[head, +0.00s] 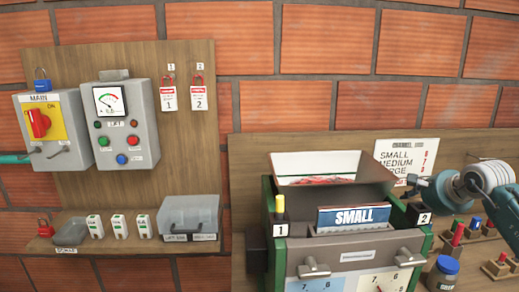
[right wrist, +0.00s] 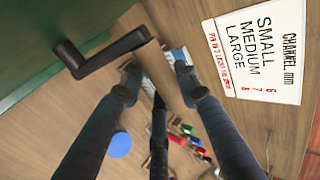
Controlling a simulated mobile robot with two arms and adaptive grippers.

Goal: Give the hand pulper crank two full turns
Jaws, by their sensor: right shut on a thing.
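The hand pulper (head: 350,255) is the green-sided machine with an open hopper at the centre right of the head view. Its dark crank (right wrist: 100,57) shows in the right wrist view, sticking out from the green side wall and ending in a wooden handle (right wrist: 168,78). My right gripper (head: 418,184) is at the pulper's right side. In the right wrist view its dark fingers (right wrist: 157,72) are closed around the wooden handle. In the head view the crank cannot be made out clearly.
A blue SMALL plate (head: 352,217) sits in the pulper's front. A channel-size card (head: 405,157) hangs behind it. A blue-lidded jar (head: 444,273) and several coloured pegs (head: 458,232) are at the right. A MAIN switch box (head: 45,128) and a gauge box (head: 125,122) are on the left board.

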